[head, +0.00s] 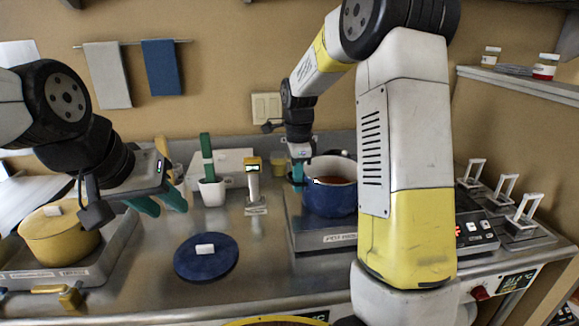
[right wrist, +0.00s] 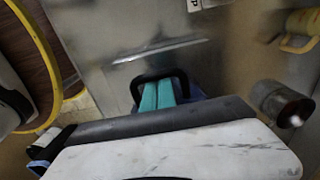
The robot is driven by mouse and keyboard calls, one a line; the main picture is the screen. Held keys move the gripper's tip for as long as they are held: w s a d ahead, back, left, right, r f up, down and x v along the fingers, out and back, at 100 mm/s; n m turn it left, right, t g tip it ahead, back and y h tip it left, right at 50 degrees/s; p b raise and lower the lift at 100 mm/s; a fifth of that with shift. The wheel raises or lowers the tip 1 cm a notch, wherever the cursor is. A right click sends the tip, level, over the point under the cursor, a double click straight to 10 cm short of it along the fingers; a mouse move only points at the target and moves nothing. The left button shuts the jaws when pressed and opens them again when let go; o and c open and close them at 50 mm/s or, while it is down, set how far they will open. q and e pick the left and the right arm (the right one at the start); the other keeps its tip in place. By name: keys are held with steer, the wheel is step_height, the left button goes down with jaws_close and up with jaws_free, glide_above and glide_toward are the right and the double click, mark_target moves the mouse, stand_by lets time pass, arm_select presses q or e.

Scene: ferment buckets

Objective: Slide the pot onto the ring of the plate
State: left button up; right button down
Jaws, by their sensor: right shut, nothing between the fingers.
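The blue pot (head: 330,203) with a pale rim and dark reddish contents stands upright on the steel plate (head: 325,241) with a display strip. The plate's ring is not visible in the head view. My right gripper (head: 299,172) reaches down at the pot's left side, close to its wall. In the right wrist view its teal fingers (right wrist: 158,96) are together, with a dark loop around them and blue behind; I cannot tell whether they touch the pot. My left gripper (head: 160,202) is open and empty, its teal fingers apart, near the yellow pot.
A yellow lidded pot (head: 60,236) stands on the left unit. A round blue lid (head: 206,260) lies on the counter between the units. A white cup (head: 211,191) with a green-handled tool and a small upright device (head: 253,184) stand behind. Levers (head: 525,211) stand at right.

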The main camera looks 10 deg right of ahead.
steer(key=shift+f, duration=0.9)
steer(key=shift+d, duration=0.15)
steer(key=d, duration=3)
steer(key=shift+s+d, duration=0.1)
steer(key=shift+d, duration=0.05)
